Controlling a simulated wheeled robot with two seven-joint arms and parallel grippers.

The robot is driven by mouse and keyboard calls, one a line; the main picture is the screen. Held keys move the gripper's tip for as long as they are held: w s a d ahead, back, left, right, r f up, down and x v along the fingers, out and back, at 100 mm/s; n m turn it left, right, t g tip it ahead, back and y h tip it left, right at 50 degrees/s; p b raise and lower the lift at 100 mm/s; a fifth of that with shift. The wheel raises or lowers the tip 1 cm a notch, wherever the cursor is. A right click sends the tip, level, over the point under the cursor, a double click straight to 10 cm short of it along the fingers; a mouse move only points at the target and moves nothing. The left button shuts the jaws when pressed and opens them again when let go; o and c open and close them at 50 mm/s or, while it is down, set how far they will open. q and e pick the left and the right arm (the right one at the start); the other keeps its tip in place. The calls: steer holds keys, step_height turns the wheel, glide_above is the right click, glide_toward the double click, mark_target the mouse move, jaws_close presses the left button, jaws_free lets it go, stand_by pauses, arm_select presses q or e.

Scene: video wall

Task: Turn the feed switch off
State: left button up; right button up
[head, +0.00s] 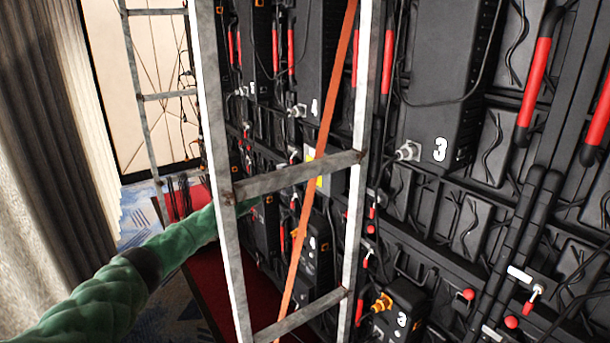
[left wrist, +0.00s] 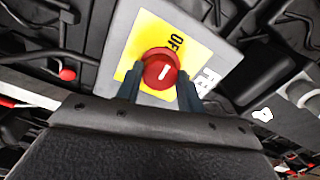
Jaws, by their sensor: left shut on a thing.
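The feed switch has a round red knob (left wrist: 157,58) on a yellow plate (left wrist: 189,41) on a grey box, seen in the left wrist view. The letters OFF are printed above the knob. A short white mark on the knob slants, its upper end toward those letters. My left gripper (left wrist: 159,88) has one finger on each side of the knob and is shut on it. In the head view my green left arm (head: 190,236) reaches behind the ladder rail, and its gripper is hard to make out. Yellow plate parts (head: 310,155) show behind the rung. My right gripper is not in view.
A grey metal ladder (head: 228,200) stands between me and the wall, with an orange strap (head: 308,190) across it. Black panels, numbered boxes (head: 437,120), cables and red handles (head: 533,82) crowd the right. A curtain (head: 50,130) hangs at left.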

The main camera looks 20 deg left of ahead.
arm_select(q)
steer(key=o, duration=1)
steer(key=shift+a, duration=0.1)
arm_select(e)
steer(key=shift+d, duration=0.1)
arm_select(q)
steer(key=b+v, duration=0.3)
steer(key=v, duration=0.4)
steer(key=shift+s+a, duration=0.25)
steer(key=shift+s, duration=0.05)
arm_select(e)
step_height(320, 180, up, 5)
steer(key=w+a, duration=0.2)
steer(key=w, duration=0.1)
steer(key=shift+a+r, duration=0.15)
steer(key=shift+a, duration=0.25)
arm_select(q)
steer(key=shift+a+f, duration=0.1)
steer(key=shift+f, duration=0.1)
